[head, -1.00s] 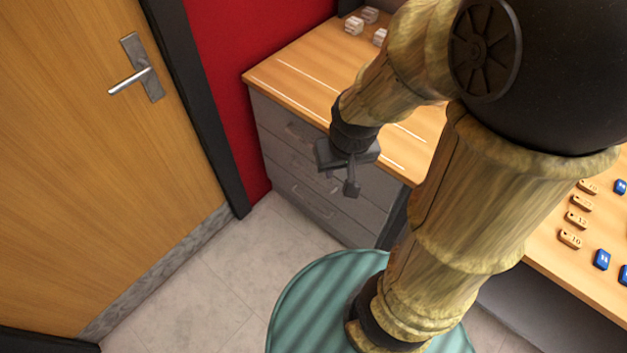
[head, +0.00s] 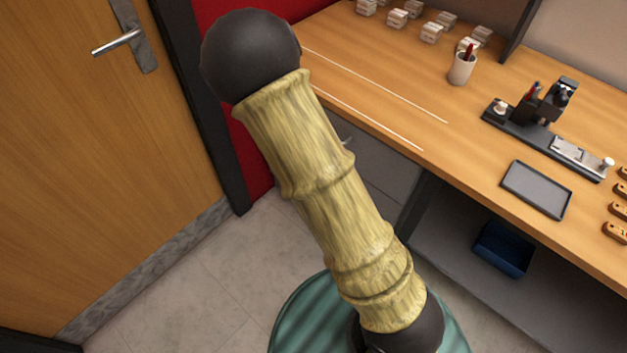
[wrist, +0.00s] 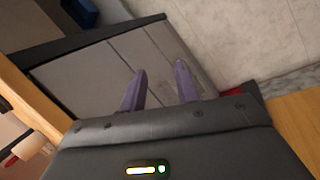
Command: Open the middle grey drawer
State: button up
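The grey drawer unit (head: 382,168) is mostly hidden behind my arm in the head view; only a strip shows below the wooden desktop. In the wrist view its grey drawer fronts lie side by side, with the middle drawer front (wrist: 138,52) between two dark seams. My gripper (wrist: 160,78) is open, its two purple-grey fingers apart with nothing seen between them. I cannot make out the middle drawer's handle. My gripper is hidden in the head view.
The wooden desktop (head: 400,80) overhangs the unit and carries small blocks, a pen cup (head: 461,67) and a marking device (head: 545,110). A blue bin (head: 502,250) sits under it. A wooden door (head: 90,170) stands at left. Tiled floor (head: 220,270) is clear.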

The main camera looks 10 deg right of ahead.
jog(key=w+a+f+n+t+h+b, duration=0.1)
jog(key=w+f+h+b, duration=0.35)
jog(key=f, duration=0.65)
jog(key=w+a+f+n+t+h+b, duration=0.3)
jog(key=w+a+f+n+t+b, duration=0.2)
jog(key=a+b, duration=0.5)
notch_tip(320, 180, down, 3)
jog(key=w+a+t, duration=0.1)
jog(key=w+t, duration=0.1)
jog(key=t, duration=0.1)
jog(key=shift+w+t+h, duration=0.15)
jog(key=shift+t+h, duration=0.2)
jog(key=shift+t, duration=0.05)
jog(key=b+x, duration=0.3)
jog(key=x, duration=1.4)
jog(key=shift+w+d+f, duration=0.1)
jog(key=shift+w, duration=0.05)
jog(key=shift+c, duration=0.4)
grip_shut()
